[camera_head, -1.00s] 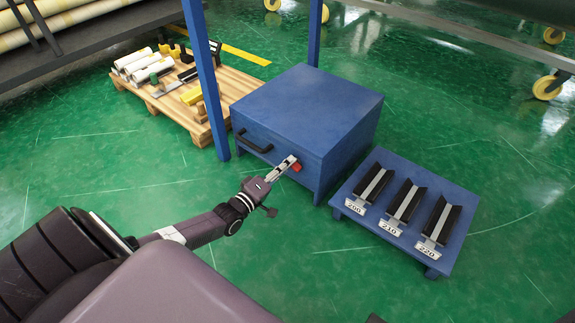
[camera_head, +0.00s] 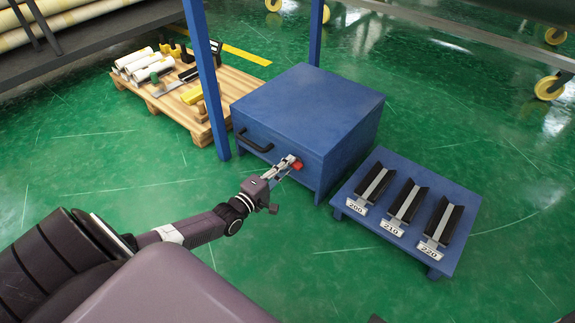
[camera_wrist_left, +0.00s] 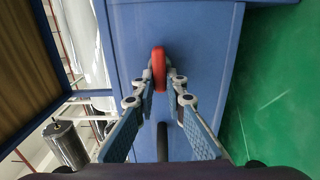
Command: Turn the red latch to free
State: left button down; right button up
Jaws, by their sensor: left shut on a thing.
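The red latch (camera_head: 298,165) sits on the front face of the blue cabinet (camera_head: 310,105), near its right corner. My left gripper (camera_head: 292,164) reaches the latch from the front and is shut on it. In the left wrist view the red latch (camera_wrist_left: 158,66) stands between the two fingertips of my left gripper (camera_wrist_left: 161,82), its long side running up the picture. The fingertips partly cover its lower end. My right gripper is not in view.
A black handle (camera_head: 255,144) is on the cabinet front, left of the latch. A blue stand (camera_head: 442,190) with black holders labelled 200, 210 and 220 is at right. A wooden pallet (camera_head: 232,84) with wrapped rolls (camera_head: 150,70) is at left. Green floor in front is clear.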

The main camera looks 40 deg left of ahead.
pick_arm(q)
jog(key=c, duration=2)
grip_release()
jog(key=shift+o, duration=0.2)
jog(key=shift+s, duration=0.1)
jog(key=s+a, duration=0.1)
jog(key=s, duration=1)
jog(key=shift+s, duration=0.4)
